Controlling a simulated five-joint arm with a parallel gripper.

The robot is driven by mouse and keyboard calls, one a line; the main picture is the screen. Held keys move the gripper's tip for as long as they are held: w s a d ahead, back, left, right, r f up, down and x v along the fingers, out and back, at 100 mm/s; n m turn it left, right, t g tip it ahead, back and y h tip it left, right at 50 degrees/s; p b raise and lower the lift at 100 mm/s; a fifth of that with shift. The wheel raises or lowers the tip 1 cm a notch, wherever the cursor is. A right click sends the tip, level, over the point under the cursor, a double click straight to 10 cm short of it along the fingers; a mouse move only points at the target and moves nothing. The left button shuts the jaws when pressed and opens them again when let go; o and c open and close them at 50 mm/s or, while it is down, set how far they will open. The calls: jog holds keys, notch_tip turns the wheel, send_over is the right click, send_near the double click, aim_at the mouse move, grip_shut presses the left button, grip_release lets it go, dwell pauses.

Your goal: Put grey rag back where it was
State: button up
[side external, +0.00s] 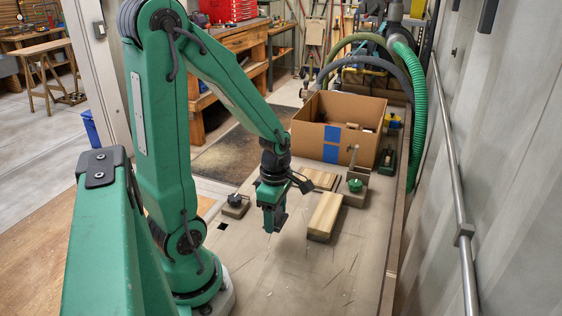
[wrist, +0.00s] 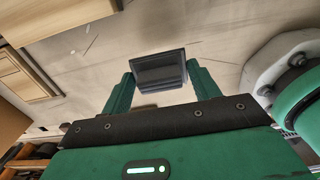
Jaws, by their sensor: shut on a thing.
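My gripper (side external: 272,216) is low over the bench top, in the middle of the side external view.
A pale wooden block (side external: 325,215) lies right of my gripper, with a flat board (side external: 319,179) behind it. A cardboard box (side external: 337,122) with blue tape stands farther back. A small clamp-like fixture (side external: 235,206) is at left, near a small black square (side external: 221,226). The front bench is clear.

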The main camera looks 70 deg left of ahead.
jog(key=shift+a+f, duration=0.4)
jog(key=shift+a, duration=0.35)
jog(key=shift+a+f, duration=0.45)
jog(key=shift+a, duration=0.25)
jog(key=shift+a+f, duration=0.4)
jog(key=shift+a, duration=0.35)
jog(key=shift+f, duration=2)
jog(key=shift+f, duration=0.1)
jog(key=o, duration=1)
jog(key=shift+r, duration=6.1)
jog(key=shift+d, duration=0.1)
